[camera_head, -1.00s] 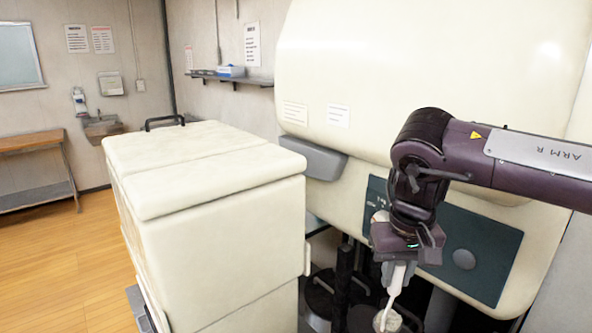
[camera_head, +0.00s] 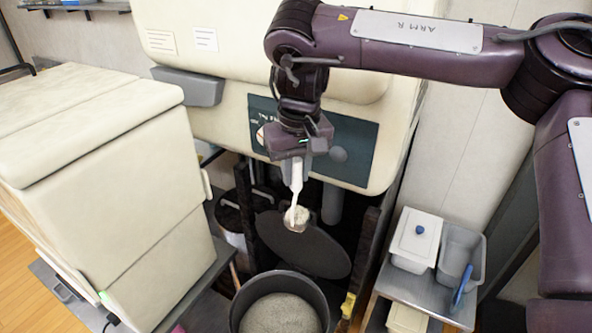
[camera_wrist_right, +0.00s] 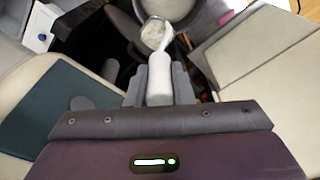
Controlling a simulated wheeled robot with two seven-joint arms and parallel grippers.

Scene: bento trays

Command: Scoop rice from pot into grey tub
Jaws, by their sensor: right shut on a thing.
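My right gripper (camera_head: 297,165) is shut on the white handle of a scoop (camera_head: 296,212) and holds it pointing down. The scoop's round bowl carries white rice; it also shows in the right wrist view (camera_wrist_right: 155,35). The pot (camera_head: 237,318) is dark and round, stands below and in front of the scoop, and holds pale rice (camera_head: 280,314). The scoop hangs above the pot's far side, apart from it. My left gripper is not in view.
A white lidded container (camera_head: 415,240) with a blue knob stands left of the grey tub. A dark round lid (camera_head: 303,245) is behind the pot. A large cream cabinet (camera_head: 110,200) fills the left. A cream machine (camera_head: 350,110) rises behind my right arm.

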